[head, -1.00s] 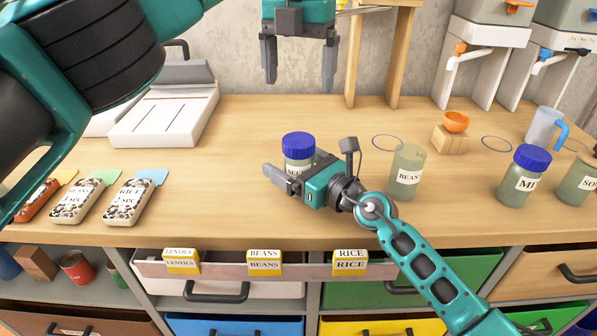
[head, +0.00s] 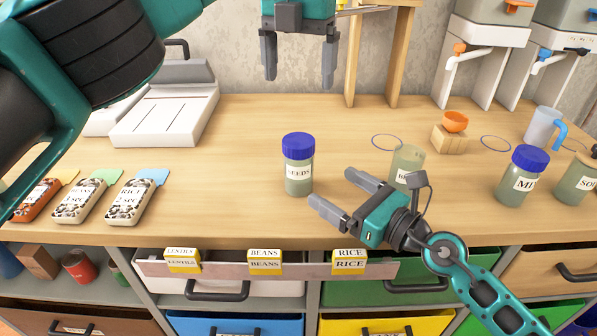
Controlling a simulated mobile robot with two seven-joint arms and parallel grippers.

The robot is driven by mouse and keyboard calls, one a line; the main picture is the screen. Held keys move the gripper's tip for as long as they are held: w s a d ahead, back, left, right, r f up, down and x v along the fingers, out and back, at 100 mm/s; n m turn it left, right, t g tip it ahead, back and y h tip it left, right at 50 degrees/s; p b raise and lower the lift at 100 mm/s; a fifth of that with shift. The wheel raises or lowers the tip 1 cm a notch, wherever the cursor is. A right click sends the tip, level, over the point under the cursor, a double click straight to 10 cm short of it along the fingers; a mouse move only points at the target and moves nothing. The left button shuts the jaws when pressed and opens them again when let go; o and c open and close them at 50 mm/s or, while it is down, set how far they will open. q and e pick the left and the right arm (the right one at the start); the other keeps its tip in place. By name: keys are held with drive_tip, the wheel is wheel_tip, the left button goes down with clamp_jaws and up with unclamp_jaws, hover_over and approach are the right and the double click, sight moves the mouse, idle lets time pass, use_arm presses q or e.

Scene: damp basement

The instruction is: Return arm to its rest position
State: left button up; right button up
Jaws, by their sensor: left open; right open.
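My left gripper (head: 298,75) hangs at the top centre, above the back of the counter. It points down, open and empty. My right gripper (head: 338,197) is low over the counter's front, fingers pointing left, open and empty. A jar with a blue lid and a label that reads SEEDS (head: 299,165) stands upright on the counter, just left of the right fingertips and apart from them. A lidless jar (head: 407,162) stands behind the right gripper, which partly hides its label.
On the wooden counter (head: 240,215), more jars (head: 522,177), a cup (head: 543,128) and a wooden block with an orange cup (head: 453,137) stand right. Packets (head: 130,200) lie left, a white device (head: 165,115) behind. A label rail (head: 215,269) runs along the front edge above drawers.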

drive_tip(key=shift+s+d, duration=0.3)
drive_tip(key=shift+s, duration=0.05)
